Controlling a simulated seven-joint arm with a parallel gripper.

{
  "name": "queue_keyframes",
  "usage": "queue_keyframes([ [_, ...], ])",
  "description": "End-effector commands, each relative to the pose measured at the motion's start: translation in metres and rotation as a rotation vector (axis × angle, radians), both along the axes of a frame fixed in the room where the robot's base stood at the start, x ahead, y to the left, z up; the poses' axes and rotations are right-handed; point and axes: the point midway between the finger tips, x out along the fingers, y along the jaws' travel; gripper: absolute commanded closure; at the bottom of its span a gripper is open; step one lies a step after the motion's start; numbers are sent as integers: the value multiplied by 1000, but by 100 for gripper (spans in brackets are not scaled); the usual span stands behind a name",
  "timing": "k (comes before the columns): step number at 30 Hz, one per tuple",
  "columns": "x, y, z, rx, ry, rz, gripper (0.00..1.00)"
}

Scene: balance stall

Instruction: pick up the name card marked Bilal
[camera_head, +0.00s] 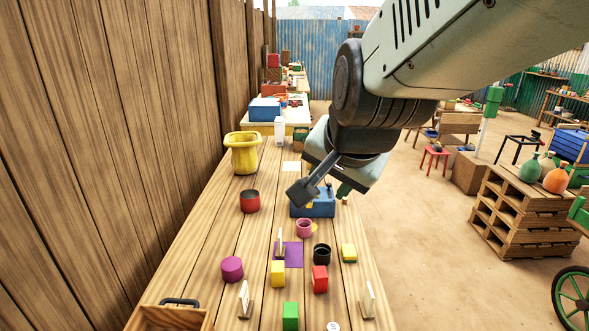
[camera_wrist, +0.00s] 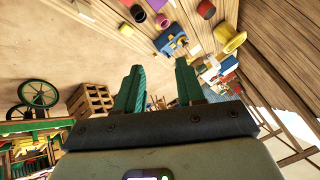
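Several small upright cards stand on the wooden table: one at the front left (camera_head: 244,300), one at the front right (camera_head: 367,302) and one by the purple mat (camera_head: 280,243). They look thin and pale with wooden parts, seen nearly edge-on. I cannot read any name, so I cannot tell which is Bilal's. My gripper (camera_head: 343,189) is above the table's right edge, by the blue box, beyond all these cards. Its fingers are mostly hidden by my wrist in the head view. In the wrist view its two green fingers (camera_wrist: 159,72) are apart with nothing between them.
Coloured blocks, a magenta cylinder (camera_head: 232,269), a black cup (camera_head: 322,254) and a pink cup (camera_head: 304,228) crowd the table's near half. The blue box (camera_head: 318,207), red pot (camera_head: 249,201) and yellow bucket (camera_head: 243,155) stand farther back. A wooden wall (camera_head: 100,130) borders the left.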

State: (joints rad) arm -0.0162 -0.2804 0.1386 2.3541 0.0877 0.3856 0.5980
Motion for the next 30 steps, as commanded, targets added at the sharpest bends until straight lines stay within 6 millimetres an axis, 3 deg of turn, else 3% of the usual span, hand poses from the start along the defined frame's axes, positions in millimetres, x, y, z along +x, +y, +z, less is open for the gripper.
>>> queue_keyframes([
  [1, 25, 12, -13, 77, -4, -61, 62],
  [6, 98, 49, -50, 386, -42, -297, 62],
  [12, 165, 88, -110, 798, -49, -597, 62],
  [15, 189, 103, -145, 1015, -40, -762, 62],
  [22, 222, 119, -235, 1518, -29, -1173, 62],
  [27, 223, 116, -295, 1836, -58, -1442, 62],
  [30, 219, 112, -318, 1964, -87, -1545, 62],
])
